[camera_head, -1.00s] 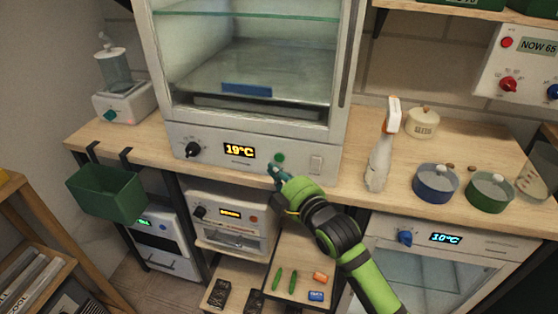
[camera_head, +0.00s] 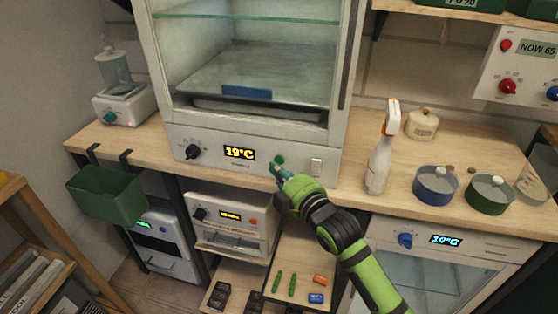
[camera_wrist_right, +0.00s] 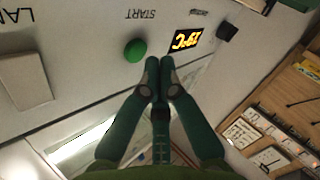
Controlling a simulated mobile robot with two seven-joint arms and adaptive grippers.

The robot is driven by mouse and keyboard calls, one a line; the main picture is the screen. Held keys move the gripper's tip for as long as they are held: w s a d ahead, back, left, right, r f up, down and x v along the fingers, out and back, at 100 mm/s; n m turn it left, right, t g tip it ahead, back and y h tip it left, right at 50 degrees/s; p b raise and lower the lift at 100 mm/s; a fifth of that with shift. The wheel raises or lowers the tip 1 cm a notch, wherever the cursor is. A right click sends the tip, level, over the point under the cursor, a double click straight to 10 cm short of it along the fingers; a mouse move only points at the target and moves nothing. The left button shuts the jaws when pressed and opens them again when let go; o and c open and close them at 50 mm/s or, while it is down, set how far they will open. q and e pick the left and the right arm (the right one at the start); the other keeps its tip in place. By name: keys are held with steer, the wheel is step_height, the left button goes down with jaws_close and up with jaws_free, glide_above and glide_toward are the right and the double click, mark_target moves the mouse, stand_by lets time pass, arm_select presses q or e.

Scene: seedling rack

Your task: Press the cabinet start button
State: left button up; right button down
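The white cabinet (camera_head: 215,135) stands on the wooden bench, with a 19°C display (camera_head: 240,153) on its front panel. The green start button (camera_head: 280,159) is right of the display. It also shows in the right wrist view (camera_wrist_right: 135,50), beside an upside-down START label (camera_wrist_right: 141,14). My right gripper (camera_head: 277,169) is just below the button in the head view. In the right wrist view my right gripper (camera_wrist_right: 160,72) has its fingertips together, with nothing between them. They lie just to the right of and below the button, with a small gap in the picture. My left gripper is out of view.
A white rocker switch (camera_head: 316,166) is right of the button and a black knob (camera_head: 193,152) is left of the display. A spray bottle (camera_head: 382,155) stands on the bench to the right. A green bin (camera_head: 107,195) hangs at the bench's left front.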

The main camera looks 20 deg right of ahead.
steer(key=shift+w, duration=0.1)
stand_by(0.6)
steer(key=shift+w+d, duration=0.25)
steer(key=shift+w, duration=0.05)
steer(key=shift+w+d+p, duration=0.2)
steer(key=shift+w+p, duration=0.05)
steer(key=shift+p, duration=0.05)
stand_by(0.6)
stand_by(0.4)
steer(key=shift+s+a+r+p, duration=0.1)
steer(key=shift+s+a+p, duration=0.15)
steer(key=shift+s+p, duration=0.15)
steer(key=shift+s+a, duration=0.2)
steer(key=shift+s, duration=0.05)
